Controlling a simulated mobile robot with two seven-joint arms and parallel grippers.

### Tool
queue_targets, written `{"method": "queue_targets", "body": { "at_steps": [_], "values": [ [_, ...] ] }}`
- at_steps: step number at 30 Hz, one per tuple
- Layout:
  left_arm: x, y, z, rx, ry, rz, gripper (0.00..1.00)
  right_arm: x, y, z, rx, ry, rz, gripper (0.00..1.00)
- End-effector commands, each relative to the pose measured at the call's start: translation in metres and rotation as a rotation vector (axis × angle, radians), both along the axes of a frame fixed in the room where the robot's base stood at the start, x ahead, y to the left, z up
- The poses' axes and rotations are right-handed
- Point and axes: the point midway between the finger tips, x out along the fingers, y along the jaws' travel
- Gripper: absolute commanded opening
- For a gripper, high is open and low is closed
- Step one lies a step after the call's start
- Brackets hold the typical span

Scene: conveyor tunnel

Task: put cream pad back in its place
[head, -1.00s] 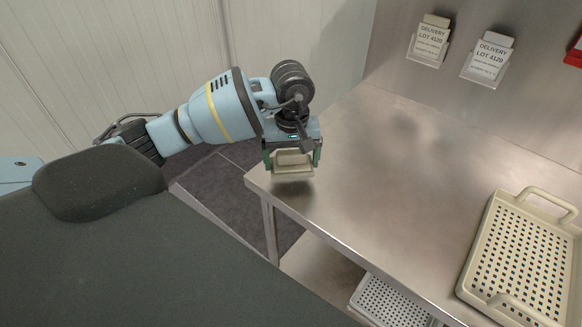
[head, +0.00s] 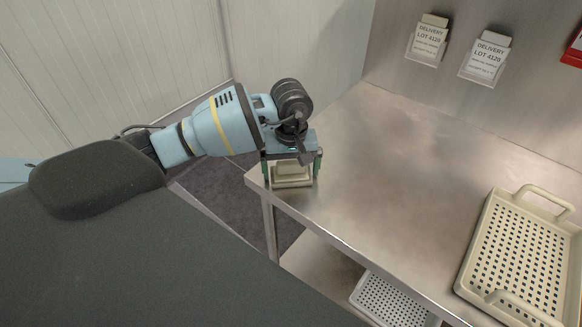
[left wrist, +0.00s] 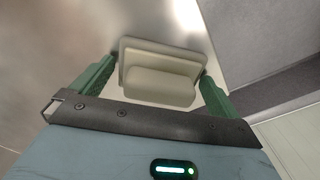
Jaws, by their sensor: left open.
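The cream pad (head: 291,181) is a flat cream plate with a raised block on top. It rests on the steel table near its left front corner. My left gripper (head: 292,178) is above it, pointing down, with one green finger on each side. In the left wrist view the pad (left wrist: 160,58) lies between the open fingers (left wrist: 155,88). A gap shows at the left finger; the right finger is very close to the pad, and I cannot tell whether it touches. The pad's underside is hidden. My right gripper is not in view.
The steel table (head: 375,170) is clear across its middle. A cream perforated tray (head: 487,225) with handles stands at the right. Another perforated tray (head: 392,300) is on the lower shelf. Two wall holders (head: 427,42) (head: 486,59) carry cards reading "DELIVERY LOT 4120". A red object (head: 575,47) is at upper right.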

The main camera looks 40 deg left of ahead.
Motion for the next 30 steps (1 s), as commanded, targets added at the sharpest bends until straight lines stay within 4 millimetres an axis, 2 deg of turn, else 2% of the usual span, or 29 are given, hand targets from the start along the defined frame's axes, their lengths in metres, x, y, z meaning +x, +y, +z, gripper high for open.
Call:
{"method": "queue_targets", "body": {
  "at_steps": [5, 18, 24, 30],
  "values": [
    [0.001, 0.000, 0.017, 0.000, -0.004, 0.000, 1.00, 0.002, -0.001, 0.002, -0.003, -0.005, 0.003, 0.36],
    [0.001, 0.000, 0.099, 0.000, -0.004, 0.000, 1.00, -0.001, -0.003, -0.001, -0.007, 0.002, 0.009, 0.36],
    [0.000, 0.000, 0.119, 0.001, -0.001, 0.001, 1.00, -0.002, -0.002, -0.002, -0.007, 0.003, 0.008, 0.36],
    [0.000, 0.000, 0.123, -0.001, 0.001, 0.000, 1.00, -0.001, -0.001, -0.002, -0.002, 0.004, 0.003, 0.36]
  ]
}}
